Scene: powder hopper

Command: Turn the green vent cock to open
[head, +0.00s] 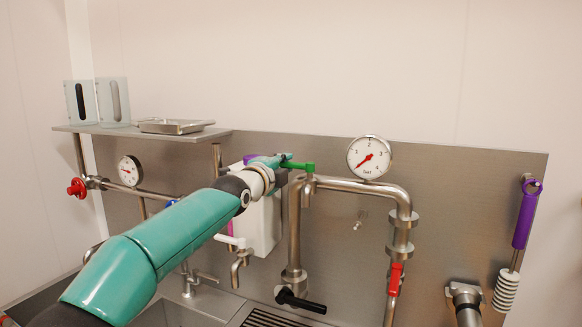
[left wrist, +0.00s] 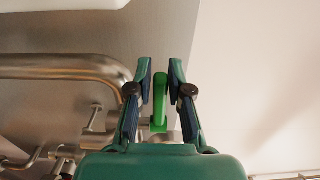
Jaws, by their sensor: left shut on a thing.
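The green vent cock (head: 299,165) sits at the top of the steel pipe, left of the large pressure gauge. Its handle lies about level and points right in the head view. My left gripper (head: 281,161) reaches it from the left and is shut on the handle. In the left wrist view the green handle (left wrist: 159,98) stands between the two fingers of my left gripper (left wrist: 160,80). The gripper hides part of the cock in the head view. My right gripper is not in view.
The large gauge (head: 369,157) is right of the cock. A white box (head: 263,225) hangs below my left gripper. A red-handled valve (head: 395,278), a black lever (head: 300,301) and a purple-handled brush (head: 526,215) are nearby. A shelf (head: 95,129) holds jugs and a tray.

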